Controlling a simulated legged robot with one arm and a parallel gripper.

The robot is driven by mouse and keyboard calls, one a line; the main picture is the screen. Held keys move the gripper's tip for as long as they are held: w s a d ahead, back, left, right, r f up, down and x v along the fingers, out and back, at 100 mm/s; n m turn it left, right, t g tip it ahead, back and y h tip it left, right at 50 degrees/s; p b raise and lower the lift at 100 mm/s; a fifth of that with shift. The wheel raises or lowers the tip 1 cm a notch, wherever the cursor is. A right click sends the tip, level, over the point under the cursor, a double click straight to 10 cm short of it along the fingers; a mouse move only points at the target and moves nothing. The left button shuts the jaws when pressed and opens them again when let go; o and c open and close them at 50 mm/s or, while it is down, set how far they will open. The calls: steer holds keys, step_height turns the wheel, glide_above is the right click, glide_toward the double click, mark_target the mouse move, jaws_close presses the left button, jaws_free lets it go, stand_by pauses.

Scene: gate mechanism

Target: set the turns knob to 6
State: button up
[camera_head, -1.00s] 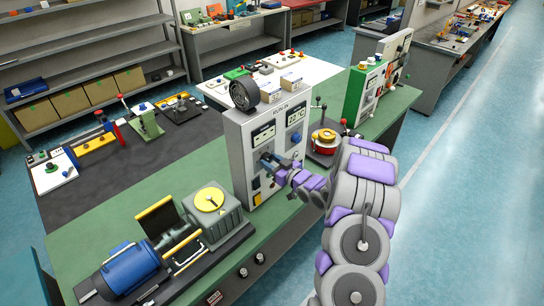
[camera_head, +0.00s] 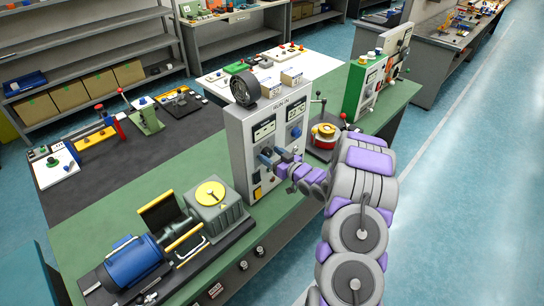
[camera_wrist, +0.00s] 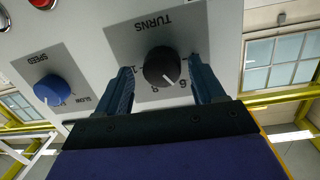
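The turns knob (camera_wrist: 161,67) is black and round with a white pointer line, on the panel under the label TURNS, which appears upside down in the wrist view. The pointer aims down and right, between the marks 8 and 6, and looks closer to 6. My gripper (camera_wrist: 160,75) has one blue finger on each side of the knob, with a visible gap between each finger and the knob. The right finger covers part of the scale. In the head view my gripper (camera_head: 268,156) is at the front of the grey control box (camera_head: 237,140) and hides the knob.
A blue speed knob (camera_wrist: 53,89) sits beside the turns dial. The box stands on a green bench (camera_head: 190,168). A blue motor (camera_head: 131,262) and a grey gearbox with a yellow dial (camera_head: 211,194) lie left of it, a red and yellow device (camera_head: 324,135) right.

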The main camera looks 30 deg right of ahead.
steer(key=shift+s, duration=0.1)
steer(key=v, duration=1.7)
steer(key=shift+b, duration=0.3)
steer(key=s+a+r+m+g+h+b, duration=0.1)
steer(key=s+a+r+g+h+b, duration=0.1)
steer(key=s+a+g+b, duration=0.3)
steer(key=s+a+r+m+g+h+b, duration=0.1)
steer(key=s+a+r+g+h+b, duration=0.2)
steer(key=s+a+g, duration=1)
steer(key=s+a+b, duration=0.1)
steer(key=s+a, duration=0.2)
steer(key=s, duration=0.4)
steer(key=s+a+b, duration=0.1)
steer(key=s+a, duration=0.2)
steer(key=s, duration=0.5)
steer(key=shift+s+a+m, duration=0.3)
steer(key=shift+a, duration=0.05)
